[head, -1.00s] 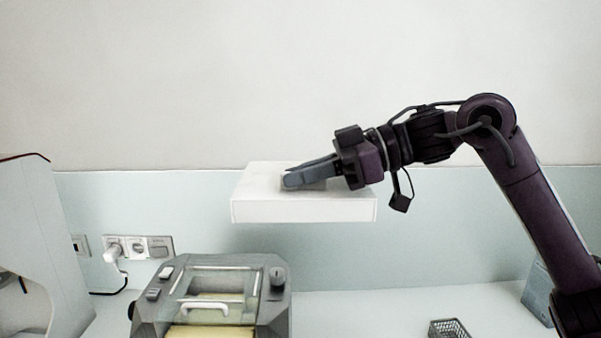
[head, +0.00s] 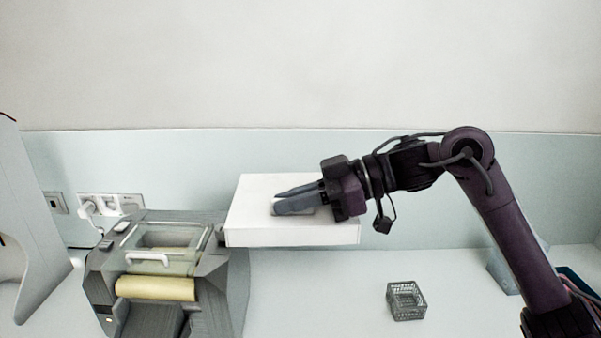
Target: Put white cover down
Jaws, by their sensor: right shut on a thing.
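The white cover (head: 262,236) is a flat, box-like white piece with a small raised handle on top. My right gripper (head: 297,199) is shut on the handle and holds the cover roughly level. The cover appears to be in the air, to the right of the grey mill (head: 228,280) and overlapping its right side in the picture. The mill has a yellow roller (head: 155,288) and a clear lid with a white handle (head: 148,258). My left gripper is not in view.
A small grey wire basket (head: 406,302) stands on the white counter (head: 320,300) at right. The counter between mill and basket is bare. Wall sockets with a plug (head: 110,206) are at left. A grey-white panel (head: 28,225) stands at far left.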

